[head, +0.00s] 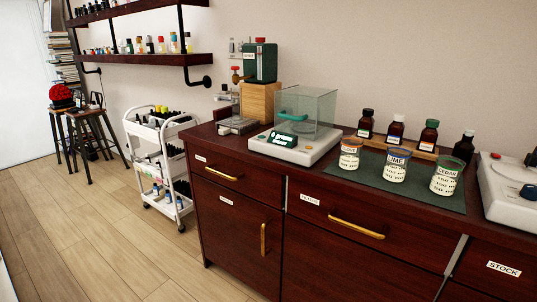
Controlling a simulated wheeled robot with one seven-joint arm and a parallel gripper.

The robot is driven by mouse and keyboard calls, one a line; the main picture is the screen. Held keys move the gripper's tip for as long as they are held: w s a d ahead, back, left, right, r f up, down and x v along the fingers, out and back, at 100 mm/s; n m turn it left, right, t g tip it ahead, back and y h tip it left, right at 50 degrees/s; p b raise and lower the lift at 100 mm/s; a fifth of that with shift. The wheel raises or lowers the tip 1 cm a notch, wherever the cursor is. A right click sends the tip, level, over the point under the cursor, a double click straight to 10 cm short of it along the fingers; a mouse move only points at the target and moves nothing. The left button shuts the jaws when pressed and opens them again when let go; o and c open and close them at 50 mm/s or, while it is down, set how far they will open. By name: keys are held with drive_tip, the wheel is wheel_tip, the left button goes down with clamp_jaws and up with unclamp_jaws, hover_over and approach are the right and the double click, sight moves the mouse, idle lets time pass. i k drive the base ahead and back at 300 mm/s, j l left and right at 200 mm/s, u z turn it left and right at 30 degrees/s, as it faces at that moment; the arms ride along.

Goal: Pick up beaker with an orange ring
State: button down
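The beaker with an orange ring (349,154) stands upright on a dark green mat (430,196) on the counter. It is the leftmost of three labelled beakers. Next to it on the right is the beaker with a blue ring (396,164), whose label seems to read LIME. Farther right is the beaker with a green ring (446,176), labelled CEDAR. My gripper is not in view.
A balance with a glass box (297,125) stands just left of the orange-ringed beaker. Brown bottles (396,130) on a wooden rack stand behind the beakers. A white device (508,190) is at the right. A white cart (160,160) and open floor (100,230) are at the left.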

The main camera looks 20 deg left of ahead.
sight(351, 149)
drive_tip(key=u, duration=0.25)
drive_tip(key=i+l+z, duration=0.1)
drive_tip(key=i, duration=0.65)
drive_tip(key=i+l+z, duration=0.15)
drive_tip(key=i, duration=0.6)
drive_tip(key=l, duration=0.1)
